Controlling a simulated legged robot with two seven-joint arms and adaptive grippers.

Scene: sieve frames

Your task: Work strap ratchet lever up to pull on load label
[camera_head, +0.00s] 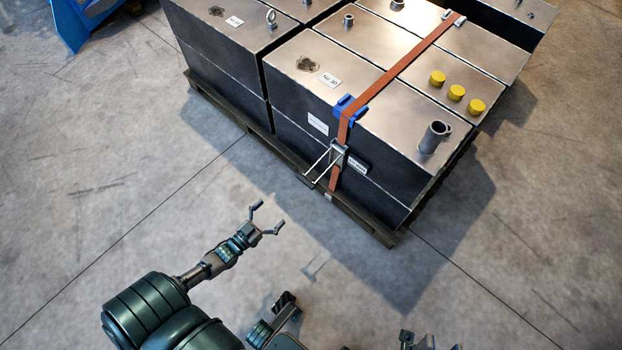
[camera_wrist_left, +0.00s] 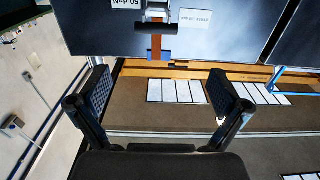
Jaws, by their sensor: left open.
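An orange strap (camera_head: 400,67) runs over the dark metal boxes and down the front face through a ratchet (camera_head: 338,153). The ratchet's lever (camera_head: 318,166) is a metal frame that stands out from the face toward the lower left. My left gripper (camera_head: 271,215) is open and empty, in front of and apart from the lever. In the wrist view the ratchet (camera_wrist_left: 157,12) lies beyond the fingers.
The boxes stand on a wooden pallet (camera_head: 232,114). A blue corner protector (camera_head: 349,107) sits under the strap at the top edge. Yellow caps (camera_head: 456,92) and a pipe stub (camera_head: 432,138) rise from the top. The floor (camera_head: 110,220) is clear at left. Dark parts of mine show at the bottom edge.

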